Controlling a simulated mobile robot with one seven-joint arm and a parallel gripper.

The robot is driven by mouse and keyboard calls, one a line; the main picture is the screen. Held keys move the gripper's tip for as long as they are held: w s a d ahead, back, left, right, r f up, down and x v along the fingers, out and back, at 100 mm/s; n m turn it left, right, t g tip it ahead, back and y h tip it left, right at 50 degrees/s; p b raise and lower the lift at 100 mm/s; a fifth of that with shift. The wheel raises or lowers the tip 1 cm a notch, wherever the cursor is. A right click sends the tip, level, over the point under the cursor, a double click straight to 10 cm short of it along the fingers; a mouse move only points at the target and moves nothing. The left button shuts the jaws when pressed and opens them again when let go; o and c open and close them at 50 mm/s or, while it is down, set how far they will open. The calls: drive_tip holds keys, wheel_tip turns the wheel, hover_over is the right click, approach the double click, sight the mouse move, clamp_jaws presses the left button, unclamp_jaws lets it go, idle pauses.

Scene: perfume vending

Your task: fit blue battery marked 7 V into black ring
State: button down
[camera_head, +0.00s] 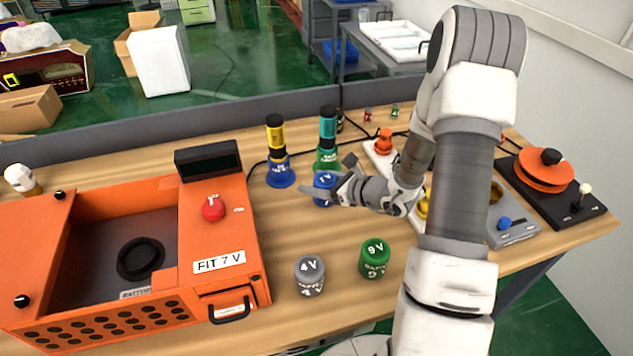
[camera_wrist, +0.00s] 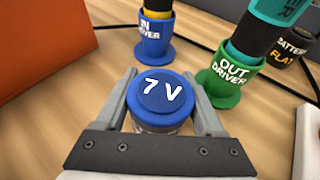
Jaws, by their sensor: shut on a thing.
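The blue battery marked 7 V (camera_head: 325,188) is between the fingers of my gripper (camera_head: 332,185), which is shut on it. In the wrist view the battery (camera_wrist: 162,100) stands with its "7 V" top toward the camera, a finger of my gripper (camera_wrist: 165,103) on each side. I cannot tell whether its base touches the table. The black ring (camera_head: 140,258) lies on the floor of the open orange box (camera_head: 190,322), which bears a "FIT 7 V" label. The ring is empty and well to the left of my gripper.
A grey 4 V battery (camera_head: 310,276) and a green 9 V battery (camera_head: 374,258) stand in front of my gripper. A blue-based driver (camera_head: 279,172) and a green-based driver (camera_head: 327,158) stand behind. A dark display (camera_head: 208,158) rises at the box's back right. Bare table separates box and gripper.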

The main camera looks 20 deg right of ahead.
drive_tip(key=shift+f, duration=0.1)
unclamp_jaws()
